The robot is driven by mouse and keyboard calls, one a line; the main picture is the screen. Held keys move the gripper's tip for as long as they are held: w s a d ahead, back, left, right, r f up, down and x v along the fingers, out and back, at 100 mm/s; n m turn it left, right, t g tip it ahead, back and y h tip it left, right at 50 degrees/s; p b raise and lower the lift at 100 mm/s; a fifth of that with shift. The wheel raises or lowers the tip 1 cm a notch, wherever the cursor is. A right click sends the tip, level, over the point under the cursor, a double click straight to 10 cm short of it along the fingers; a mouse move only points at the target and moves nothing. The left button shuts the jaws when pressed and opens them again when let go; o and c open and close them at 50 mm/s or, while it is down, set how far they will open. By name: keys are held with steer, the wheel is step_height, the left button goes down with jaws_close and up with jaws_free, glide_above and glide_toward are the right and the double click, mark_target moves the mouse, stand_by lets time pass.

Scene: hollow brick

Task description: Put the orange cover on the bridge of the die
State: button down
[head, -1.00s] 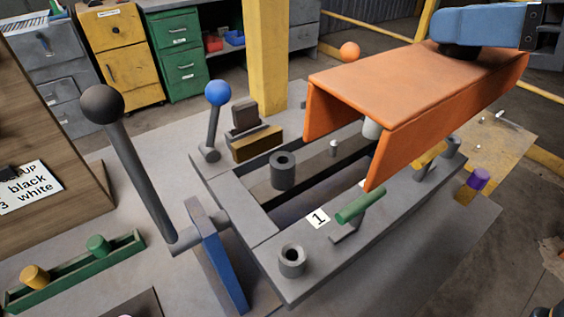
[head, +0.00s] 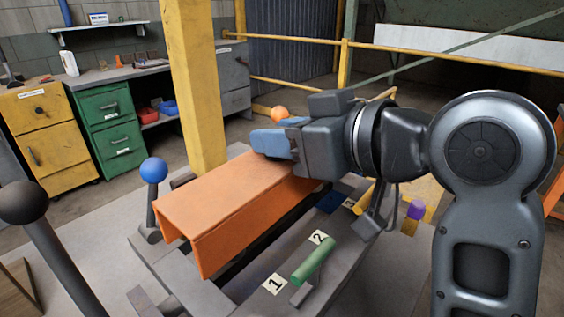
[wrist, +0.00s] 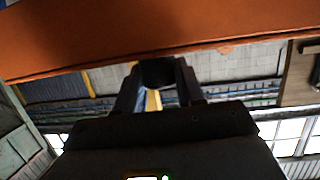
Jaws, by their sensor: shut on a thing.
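The orange cover (head: 225,198) is a long channel with its flat top up and its side walls down. In the head view it lies over the left and middle part of the grey die (head: 345,245). My gripper (head: 272,142) is at the cover's far end, shut on its dark knob, which the wrist view shows between the fingers (wrist: 158,72). The cover's underside (wrist: 150,40) fills the top of the wrist view. The bridge and the die's posts are hidden behind the cover. I cannot tell whether the cover touches the die or hangs just above it.
Levers with a black ball (head: 22,202) and a blue ball (head: 153,170) stand left of the cover. A green handle (head: 312,260) lies on the die's right side. A yellow post (head: 190,85) rises behind. A purple-topped peg (head: 415,210) is at the right.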

mark_target(282, 165)
steer(key=shift+f, duration=2)
steer(key=shift+f, duration=0.2)
steer(key=c, duration=0.7)
jaws_free()
steer(key=shift+r, duration=0.1)
